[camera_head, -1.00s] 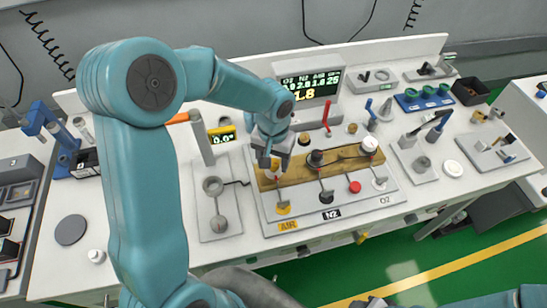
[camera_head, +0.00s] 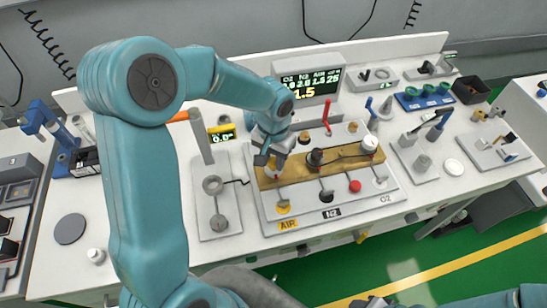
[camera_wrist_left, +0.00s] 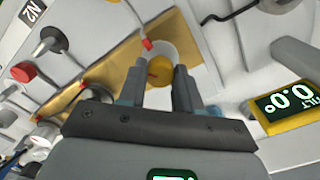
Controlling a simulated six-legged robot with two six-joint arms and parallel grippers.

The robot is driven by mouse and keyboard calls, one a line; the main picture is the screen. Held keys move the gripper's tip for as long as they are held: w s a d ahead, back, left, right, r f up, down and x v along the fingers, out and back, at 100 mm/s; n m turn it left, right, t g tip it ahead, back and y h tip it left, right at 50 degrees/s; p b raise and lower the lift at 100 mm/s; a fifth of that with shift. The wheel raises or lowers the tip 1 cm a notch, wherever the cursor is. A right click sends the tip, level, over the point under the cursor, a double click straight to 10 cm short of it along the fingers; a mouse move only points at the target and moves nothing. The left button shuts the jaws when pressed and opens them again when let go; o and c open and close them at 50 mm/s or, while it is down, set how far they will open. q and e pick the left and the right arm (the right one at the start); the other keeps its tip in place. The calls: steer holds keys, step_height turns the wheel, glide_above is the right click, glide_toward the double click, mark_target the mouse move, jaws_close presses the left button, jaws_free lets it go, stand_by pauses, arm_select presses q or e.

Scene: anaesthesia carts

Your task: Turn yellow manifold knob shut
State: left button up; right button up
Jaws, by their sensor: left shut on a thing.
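The yellow manifold knob (camera_wrist_left: 160,70) shows between the two fingers of my left gripper (camera_wrist_left: 160,85) in the wrist view. It sits on a pale round base with a small red mark at its rim. In the head view my left gripper (camera_head: 270,163) is at the left end of the brass-coloured manifold bar (camera_head: 298,175), above the yellow AIR label (camera_head: 288,225). Its fingers are shut on the knob and hide most of it. The black knob (camera_head: 316,157) and the white knob (camera_head: 369,144) stand further right on the bar.
The display (camera_head: 308,87) behind the bar reads 1.5 in large yellow digits. A red lever (camera_head: 327,117) stands behind the bar. A yellow tilt meter (camera_head: 222,134) is left of the gripper. The front right of the board is clear of my arm.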

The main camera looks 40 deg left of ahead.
mark_target(273, 161)
arm_select(q)
steer(key=m, duration=0.4)
steer(key=shift+w+r+m+b, duration=0.1)
steer(key=shift+m+b, duration=0.2)
steer(key=shift+m, duration=1.2)
steer(key=o, duration=1)
steer(key=shift+o, duration=0.2)
step_height(273, 161, up, 16)
steer(key=shift+r, duration=0.2)
steer(key=shift+s+f, duration=0.1)
steer(key=shift+s, duration=0.1)
